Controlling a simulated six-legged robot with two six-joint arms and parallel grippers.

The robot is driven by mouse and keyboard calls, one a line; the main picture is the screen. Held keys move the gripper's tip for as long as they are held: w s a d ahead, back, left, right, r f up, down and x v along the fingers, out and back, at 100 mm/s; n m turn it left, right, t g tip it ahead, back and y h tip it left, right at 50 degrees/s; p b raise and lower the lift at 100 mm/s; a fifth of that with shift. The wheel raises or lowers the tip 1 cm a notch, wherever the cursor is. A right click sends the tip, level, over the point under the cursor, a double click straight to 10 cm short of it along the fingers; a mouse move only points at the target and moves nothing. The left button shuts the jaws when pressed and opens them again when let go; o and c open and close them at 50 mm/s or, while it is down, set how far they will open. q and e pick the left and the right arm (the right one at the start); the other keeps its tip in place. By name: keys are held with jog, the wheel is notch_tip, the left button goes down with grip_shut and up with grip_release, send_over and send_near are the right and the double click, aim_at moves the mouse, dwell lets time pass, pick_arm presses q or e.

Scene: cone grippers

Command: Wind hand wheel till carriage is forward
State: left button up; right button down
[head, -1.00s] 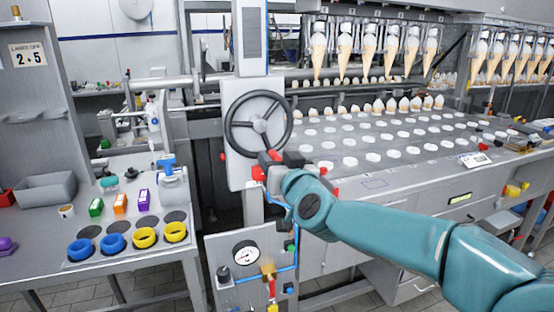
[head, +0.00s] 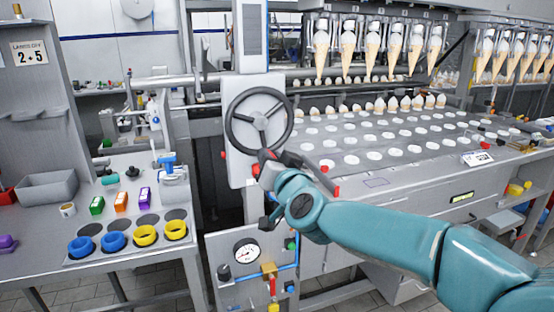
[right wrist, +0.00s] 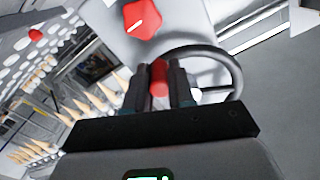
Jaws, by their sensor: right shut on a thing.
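The dark hand wheel (head: 259,93) stands on a pale upright panel (head: 240,165) in the middle of the head view. My right gripper (head: 264,161) is at the wheel's lower edge. In the right wrist view its two dark fingers (right wrist: 159,85) are shut on the wheel's red handle (right wrist: 159,76), and the wheel's rim (right wrist: 237,75) curves behind to the right. A carriage of hanging cone grippers holds a row of filled cones (head: 347,52) over the back of the machine bed (head: 350,176). My left gripper is out of view.
A gauge panel (head: 222,285) with a blue hose stands below the wheel. On the left, a bench (head: 140,262) carries blue and yellow rings, small coloured boxes and a grey bin (head: 50,188). A red knob (right wrist: 142,18) sits close to the gripper.

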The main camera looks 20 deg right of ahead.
jog(key=shift+a+f+m, duration=0.1)
jog(key=shift+a+m, duration=0.4)
jog(key=shift+a, duration=0.15)
jog(key=c, duration=1)
grip_release()
jog(key=shift+o, duration=0.2)
jog(key=shift+d, duration=0.1)
jog(key=s, duration=1.6)
jog(key=shift+s+d, duration=0.15)
jog(key=shift+d, duration=0.15)
